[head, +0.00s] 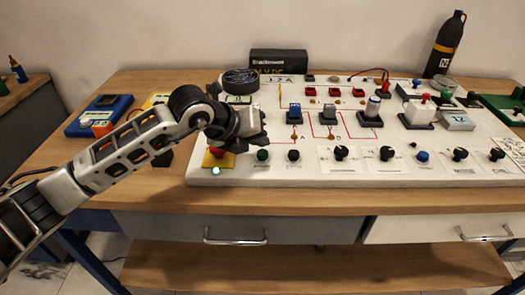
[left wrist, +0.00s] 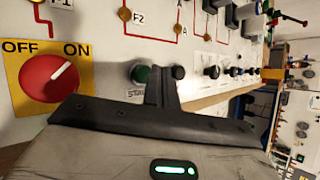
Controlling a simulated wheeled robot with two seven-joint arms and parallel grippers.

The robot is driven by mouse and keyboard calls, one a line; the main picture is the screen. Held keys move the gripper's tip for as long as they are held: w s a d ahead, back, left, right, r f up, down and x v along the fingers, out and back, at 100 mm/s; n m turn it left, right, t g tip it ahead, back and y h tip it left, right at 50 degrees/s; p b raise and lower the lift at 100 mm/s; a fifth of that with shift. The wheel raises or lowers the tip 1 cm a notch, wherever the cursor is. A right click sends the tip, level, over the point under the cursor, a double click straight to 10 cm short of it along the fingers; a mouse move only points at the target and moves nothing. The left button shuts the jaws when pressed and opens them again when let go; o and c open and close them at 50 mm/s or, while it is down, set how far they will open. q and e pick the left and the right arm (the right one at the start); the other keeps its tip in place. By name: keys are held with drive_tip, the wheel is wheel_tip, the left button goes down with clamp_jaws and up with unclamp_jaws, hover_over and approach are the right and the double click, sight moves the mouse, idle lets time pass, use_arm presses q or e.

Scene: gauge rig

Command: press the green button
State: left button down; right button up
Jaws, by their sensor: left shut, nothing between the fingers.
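The green button (head: 263,155) is a small round dark-green cap on the front of the white panel (head: 340,178), between the red knob and a black knob. In the left wrist view the green button (left wrist: 141,73) shows just left of my fingers, partly hidden behind them. My left gripper (head: 258,128) is shut and empty, above and slightly behind the button in the head view. In the left wrist view its closed fingers (left wrist: 162,82) appear beside the button; I cannot tell whether they touch it. My right gripper is not in view.
A red knob (left wrist: 50,80) on a yellow ON/OFF plate sits left of the button. A small pale green light (head: 215,170) glows below it. Black knobs (head: 340,153) and a blue button (head: 422,156) line the panel to the right. Blue switches (head: 295,113) stand farther back.

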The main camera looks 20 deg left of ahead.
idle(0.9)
use_arm(q)
drive_tip(key=shift+f+b, duration=0.3)
drive_tip(key=shift+b, duration=0.1)
drive_tip(key=shift+f, duration=0.1)
drive_tip(key=shift+f+b, duration=0.6)
drive_tip(key=shift+b, duration=0.1)
idle(0.4)
idle(0.3)
drive_tip(key=shift+r+p, duration=0.55)
drive_tip(key=shift+r, duration=0.45)
drive_tip(key=shift+r, duration=0.1)
